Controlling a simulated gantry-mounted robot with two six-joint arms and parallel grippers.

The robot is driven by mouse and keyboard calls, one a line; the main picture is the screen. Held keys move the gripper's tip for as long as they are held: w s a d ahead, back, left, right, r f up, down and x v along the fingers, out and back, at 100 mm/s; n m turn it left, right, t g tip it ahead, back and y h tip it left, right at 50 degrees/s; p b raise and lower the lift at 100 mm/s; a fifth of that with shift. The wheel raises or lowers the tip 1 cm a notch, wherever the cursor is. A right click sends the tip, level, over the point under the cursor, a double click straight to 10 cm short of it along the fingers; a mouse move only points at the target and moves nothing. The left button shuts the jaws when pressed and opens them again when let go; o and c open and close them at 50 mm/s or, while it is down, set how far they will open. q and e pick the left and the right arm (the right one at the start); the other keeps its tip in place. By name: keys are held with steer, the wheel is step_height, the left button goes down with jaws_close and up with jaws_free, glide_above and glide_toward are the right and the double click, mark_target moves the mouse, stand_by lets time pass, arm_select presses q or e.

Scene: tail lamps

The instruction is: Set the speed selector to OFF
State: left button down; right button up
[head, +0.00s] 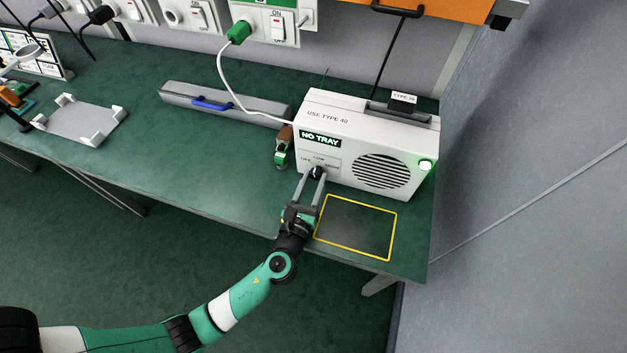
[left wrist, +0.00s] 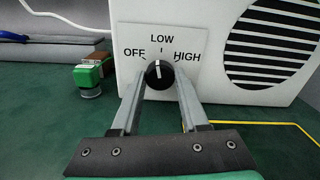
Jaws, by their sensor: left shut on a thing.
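The speed selector (left wrist: 159,74) is a round black knob with a white pointer line on the front of a white machine (head: 345,125). Its plate reads OFF at left, LOW at top and HIGH at right. In the left wrist view the pointer stands nearly straight up, at LOW. My left gripper (head: 311,174) has its fingers on both sides of the knob and is shut on it; it also shows in the left wrist view (left wrist: 160,88). The knob is partly hidden by the fingers in the head view. My right gripper is not in view.
A yellow-outlined square (head: 356,228) lies empty on the green bench before the machine. A green stamp-like object (head: 281,155) stands left of the machine. A grey case (head: 212,100) with a blue handle lies behind. A green light (head: 425,165) glows on the machine.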

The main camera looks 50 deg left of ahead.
arm_select(q)
steer(key=n+b, duration=0.1)
steer(key=n, duration=0.3)
steer(key=n+b, duration=0.2)
steer(key=n, duration=0.3)
stand_by(0.5)
steer(key=shift+c, duration=2.1)
jaws_free()
steer(key=shift+d, duration=0.1)
steer(key=p+v, duration=0.2)
steer(key=v, duration=0.8)
steer(key=shift+s+d+r, duration=0.1)
steer(key=shift+s+d, duration=0.1)
steer(key=shift+s, duration=0.15)
steer(key=shift+s+d, duration=0.1)
steer(key=shift+s, duration=0.3)
